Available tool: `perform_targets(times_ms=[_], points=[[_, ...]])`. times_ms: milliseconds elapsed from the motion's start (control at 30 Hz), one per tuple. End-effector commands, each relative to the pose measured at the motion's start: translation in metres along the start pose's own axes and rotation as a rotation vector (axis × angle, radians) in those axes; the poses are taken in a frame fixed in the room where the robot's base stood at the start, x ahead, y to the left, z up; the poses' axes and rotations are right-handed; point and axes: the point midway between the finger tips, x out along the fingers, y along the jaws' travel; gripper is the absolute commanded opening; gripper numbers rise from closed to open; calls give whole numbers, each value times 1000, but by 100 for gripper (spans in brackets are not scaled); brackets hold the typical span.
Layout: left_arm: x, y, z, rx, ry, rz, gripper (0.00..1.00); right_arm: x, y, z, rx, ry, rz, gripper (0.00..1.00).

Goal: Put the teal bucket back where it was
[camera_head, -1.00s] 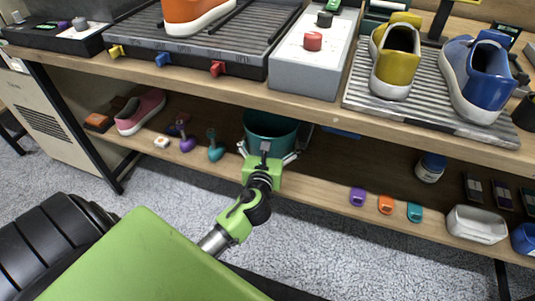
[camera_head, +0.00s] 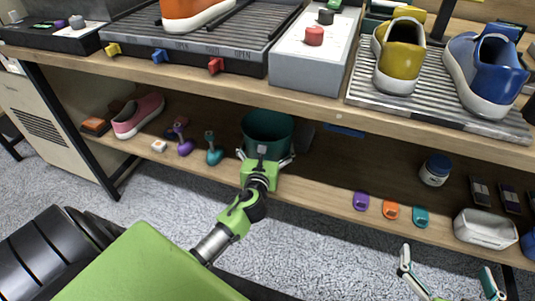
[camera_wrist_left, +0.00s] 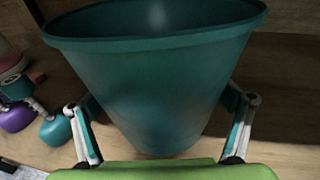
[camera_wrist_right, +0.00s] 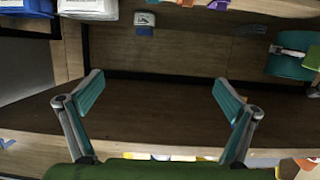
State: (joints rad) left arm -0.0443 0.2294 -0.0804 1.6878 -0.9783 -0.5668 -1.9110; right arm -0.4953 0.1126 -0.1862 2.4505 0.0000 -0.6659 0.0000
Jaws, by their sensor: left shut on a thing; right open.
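The teal bucket (camera_head: 268,128) is upright at the lower shelf, under the worktop. My left gripper (camera_head: 265,160) is shut on the bucket, with one finger on each side of its lower wall. The left wrist view shows the bucket (camera_wrist_left: 155,90) large between the fingers (camera_wrist_left: 160,128); its base is low over the shelf boards, and I cannot tell whether it rests on them. My right gripper (camera_head: 447,264) is open and empty in front of the shelf at the lower right. The right wrist view shows its open fingers (camera_wrist_right: 153,92) with bare shelf between them.
A teal brush (camera_head: 213,150), a purple brush (camera_head: 183,140) and a pink shoe (camera_head: 138,115) are left of the bucket on the lower shelf (camera_head: 310,193). Small coloured brushes (camera_head: 390,209), a jar (camera_head: 435,170) and a white tray (camera_head: 485,229) are to the right. Dark shelf space right of the bucket is free.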

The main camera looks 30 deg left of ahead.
Motion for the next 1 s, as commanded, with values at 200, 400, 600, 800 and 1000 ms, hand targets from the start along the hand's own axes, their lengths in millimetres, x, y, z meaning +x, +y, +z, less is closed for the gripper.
perform_targets(times_ms=[200, 400, 600, 800, 1000], points=[[6, 2, -16, -1, 0, 0, 68, 1, -7, -50, 3, 241, -15, 100], [8, 1, -28, 0, 0, 0, 68, -13, -13, -98, 8, 477, -28, 100], [9, 1, -34, 0, 0, -1, 68, -28, -16, -126, 12, 619, -36, 100], [9, 1, -34, 1, 0, -1, 68, -31, -16, -132, 13, 643, -37, 100], [9, 1, -35, 0, 0, -1, 68, -31, -16, -132, 13, 648, -37, 100]])
